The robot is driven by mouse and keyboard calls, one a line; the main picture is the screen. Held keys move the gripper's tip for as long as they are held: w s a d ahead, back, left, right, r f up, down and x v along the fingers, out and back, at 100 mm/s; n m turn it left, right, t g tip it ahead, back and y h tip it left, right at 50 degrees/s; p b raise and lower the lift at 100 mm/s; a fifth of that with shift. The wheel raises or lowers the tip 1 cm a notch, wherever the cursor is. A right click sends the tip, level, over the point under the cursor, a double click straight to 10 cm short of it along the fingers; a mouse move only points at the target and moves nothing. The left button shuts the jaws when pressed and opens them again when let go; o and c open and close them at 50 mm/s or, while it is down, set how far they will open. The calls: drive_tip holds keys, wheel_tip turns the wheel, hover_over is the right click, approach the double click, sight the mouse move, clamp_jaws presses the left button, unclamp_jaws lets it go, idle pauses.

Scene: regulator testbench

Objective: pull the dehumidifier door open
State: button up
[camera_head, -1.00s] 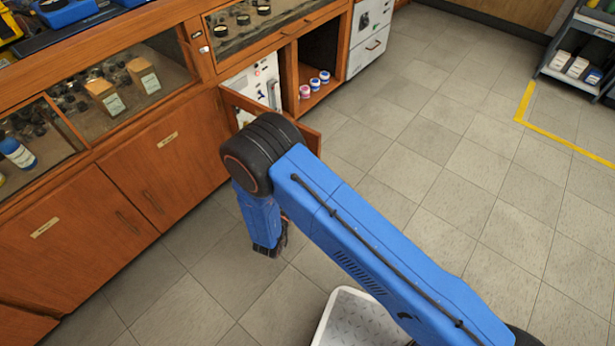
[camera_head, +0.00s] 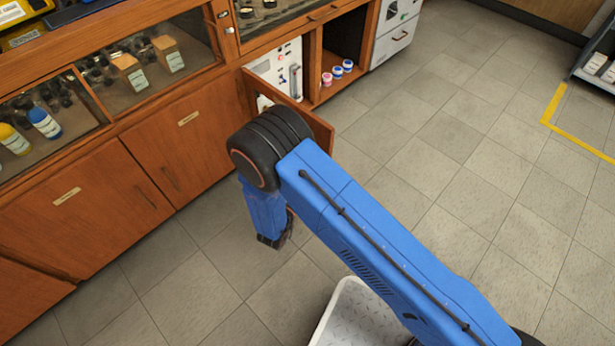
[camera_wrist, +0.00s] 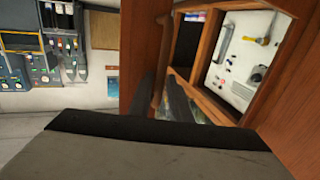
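The wooden dehumidifier door (camera_head: 290,100) stands swung out from the cabinet, at the upper middle of the head view. A white unit (camera_head: 278,70) with a panel shows in the opening behind it. The white unit also shows at the right of the wrist view (camera_wrist: 238,60). In the wrist view, the dark fingers of my gripper (camera_wrist: 163,105) lie beside a slim upright bar and brown wood. Whether they hold the bar is unclear.
Shut wooden cabinet doors (camera_head: 185,140) line the left. An open shelf with several small jars (camera_head: 337,73) is right of the door, with a white drawer unit (camera_head: 395,30) beyond. The tiled floor (camera_head: 450,150) at the right is clear. Yellow floor tape (camera_head: 560,130) marks the far right.

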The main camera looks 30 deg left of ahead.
drive_tip(key=s, duration=1.7)
drive_tip(key=shift+s+d, duration=0.2)
drive_tip(key=shift+d, duration=0.05)
